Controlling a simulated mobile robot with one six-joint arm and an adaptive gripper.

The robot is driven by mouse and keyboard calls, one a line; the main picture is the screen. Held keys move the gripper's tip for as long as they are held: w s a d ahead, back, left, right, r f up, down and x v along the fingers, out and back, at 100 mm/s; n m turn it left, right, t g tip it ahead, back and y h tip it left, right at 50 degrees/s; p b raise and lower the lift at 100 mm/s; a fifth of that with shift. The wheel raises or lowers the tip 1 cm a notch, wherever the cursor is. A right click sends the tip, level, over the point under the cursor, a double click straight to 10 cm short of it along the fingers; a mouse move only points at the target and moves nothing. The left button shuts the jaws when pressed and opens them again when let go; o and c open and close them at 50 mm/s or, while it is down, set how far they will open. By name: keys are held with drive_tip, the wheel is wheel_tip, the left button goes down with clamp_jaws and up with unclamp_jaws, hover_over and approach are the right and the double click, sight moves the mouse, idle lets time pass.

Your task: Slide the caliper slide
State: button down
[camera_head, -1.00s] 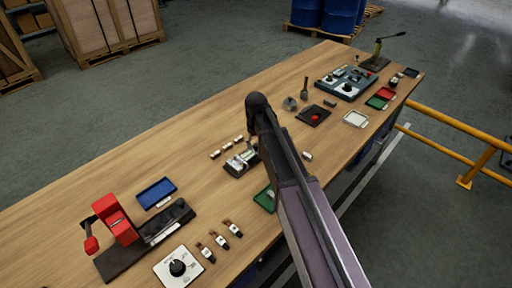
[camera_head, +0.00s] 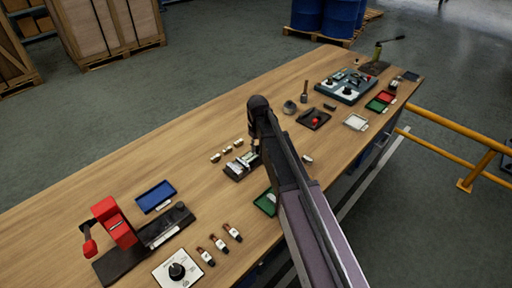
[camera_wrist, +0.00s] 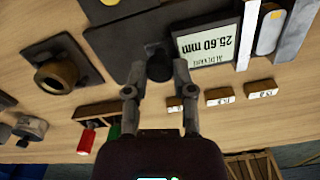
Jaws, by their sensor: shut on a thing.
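The caliper fixture (camera_head: 238,172) is a dark base with a pale readout, near the middle of the bench in the head view. In the wrist view its display (camera_wrist: 208,48) appears upside down and reads 25.60 mm. My gripper (camera_wrist: 157,76) is at the fixture, its two fingers on either side of a dark round knob (camera_wrist: 158,64) beside the display, and it is shut on this knob. The knob seems to be the slide's handle. In the head view my arm hides part of the fixture's right side and the grip.
Several small labelled blocks (camera_wrist: 220,95) lie beside the fixture. A green tray (camera_head: 265,203) is partly behind my arm. A blue tray (camera_head: 155,196) and a red device (camera_head: 113,222) stand left; a black plate with a red button (camera_head: 314,119) lies right.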

drive_tip(key=shift+w+d, duration=1.05)
drive_tip(key=shift+c, duration=2.2)
unclamp_jaws()
drive_tip(key=shift+s+a, duration=0.15)
